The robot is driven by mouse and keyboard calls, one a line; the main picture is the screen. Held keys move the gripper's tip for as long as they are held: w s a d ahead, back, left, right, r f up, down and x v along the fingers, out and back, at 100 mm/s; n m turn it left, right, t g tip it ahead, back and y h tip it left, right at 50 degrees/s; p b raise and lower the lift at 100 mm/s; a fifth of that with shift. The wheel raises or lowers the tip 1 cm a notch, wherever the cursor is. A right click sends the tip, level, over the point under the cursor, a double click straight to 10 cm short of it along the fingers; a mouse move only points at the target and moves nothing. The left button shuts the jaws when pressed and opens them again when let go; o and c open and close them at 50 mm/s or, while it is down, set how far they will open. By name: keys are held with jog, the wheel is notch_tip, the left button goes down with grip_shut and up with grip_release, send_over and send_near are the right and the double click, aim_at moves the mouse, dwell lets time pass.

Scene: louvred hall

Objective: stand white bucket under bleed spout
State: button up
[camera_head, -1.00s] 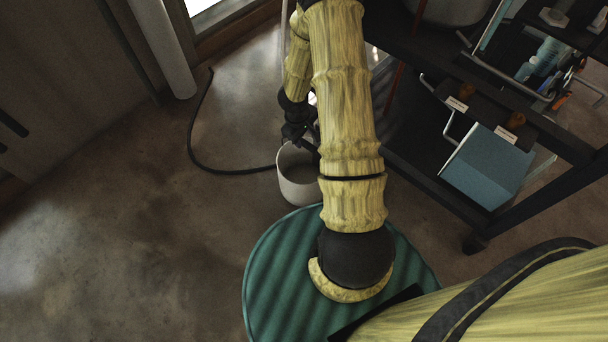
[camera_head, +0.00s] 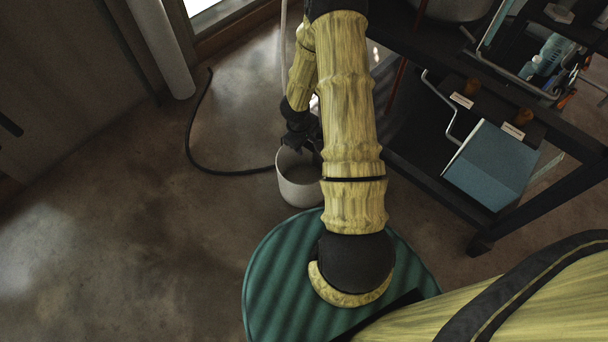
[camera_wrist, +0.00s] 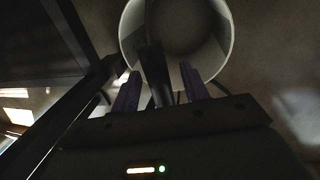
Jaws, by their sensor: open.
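The white bucket (camera_head: 299,190) stands upright on the concrete floor, just beyond my green base in the head view. Its right side is partly hidden by my arm. My gripper (camera_head: 303,140) is over the far side of its rim, pointing down. In the wrist view the bucket's pale round rim (camera_wrist: 228,62) and dark inside lie beyond the fingertips. My gripper (camera_wrist: 160,76) is open there, and a dark bar stands between its two fingers; I cannot tell whether it is the bucket's handle. I cannot make out the bleed spout in either view.
A black hose (camera_head: 193,130) curves over the floor to behind the bucket. A dark cart (camera_head: 420,165) stands close on the right, with a blue box (camera_head: 490,165) at its lower level. A pale pipe (camera_head: 161,45) stands at the back left. The left floor is clear.

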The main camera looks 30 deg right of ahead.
grip_shut()
notch_tip(320, 180, up, 10)
jog(key=p, duration=0.5)
jog(key=shift+p, duration=0.3)
